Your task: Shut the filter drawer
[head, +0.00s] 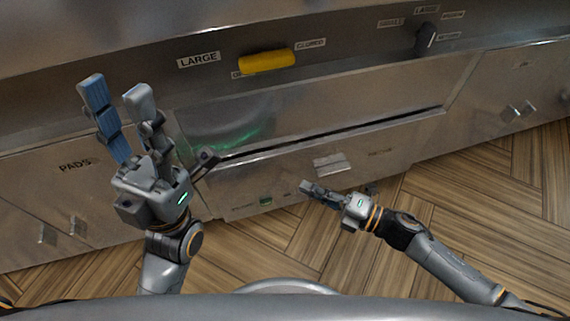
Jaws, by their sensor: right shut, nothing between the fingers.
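The filter drawer (290,180) is a wide steel front low in the middle of the range, with a pale label or handle plate (330,165) near its middle. A dark gap runs along its top edge, so it stands somewhat out from the panel above. My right gripper (305,187) is shut and empty, just in front of the drawer front, below the plate; I cannot tell whether it touches. My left gripper (115,90) is raised at the left, its fingers spread apart and empty, left of the drawer.
A yellow handle (267,61) sits on the panel above, beside a LARGE label (198,60). A dark knob (425,38) is at the upper right. A PADS cabinet (75,180) stands at the left, another cabinet (510,90) at the right. The wooden floor (480,185) is clear.

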